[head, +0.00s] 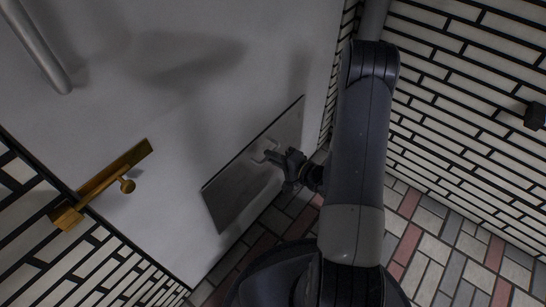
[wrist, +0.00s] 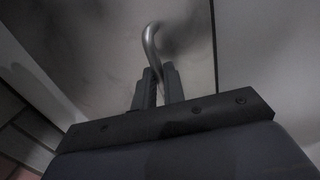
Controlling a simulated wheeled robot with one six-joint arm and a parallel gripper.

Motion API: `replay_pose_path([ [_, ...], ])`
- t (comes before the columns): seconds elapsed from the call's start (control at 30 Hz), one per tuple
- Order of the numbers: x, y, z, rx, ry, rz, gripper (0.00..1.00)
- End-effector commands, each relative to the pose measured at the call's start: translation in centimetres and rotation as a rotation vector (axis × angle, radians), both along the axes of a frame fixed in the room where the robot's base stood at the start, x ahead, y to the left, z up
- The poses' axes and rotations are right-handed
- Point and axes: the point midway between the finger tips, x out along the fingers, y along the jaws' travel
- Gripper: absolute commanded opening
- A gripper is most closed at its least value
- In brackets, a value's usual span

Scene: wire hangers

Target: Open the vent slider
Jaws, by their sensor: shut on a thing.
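The vent slider looks like a grey rectangular metal panel (head: 228,197) set low on a white door or wall. A small curved metal handle (head: 262,153) stands out from it, and shows large in the wrist view (wrist: 151,38). My gripper (head: 274,157) is at the panel, and in the wrist view its two fingers (wrist: 158,72) are shut on the handle's lower end. The fingers hide the part of the handle between them. Whether the slider is open or shut cannot be told.
A grey bar (head: 37,45) is at the upper left. A tiled wall (head: 470,75) with a dark knob (head: 535,116) stands at the right. The patterned floor (head: 450,255) is clear at the lower right.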

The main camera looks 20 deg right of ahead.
Motion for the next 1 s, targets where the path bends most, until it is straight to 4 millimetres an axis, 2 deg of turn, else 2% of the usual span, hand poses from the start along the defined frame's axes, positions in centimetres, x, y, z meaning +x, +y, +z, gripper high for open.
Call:
replay_pose_path([
  [0.27,0.1,0.0,5.5,0.002,-0.006,0.0,0.0],
  [0.8,0.1,0.0,18.5,0.001,-0.007,0.001,0.0],
  [1.0,0.1,0.0,22.1,0.002,-0.006,0.0,0.0],
])
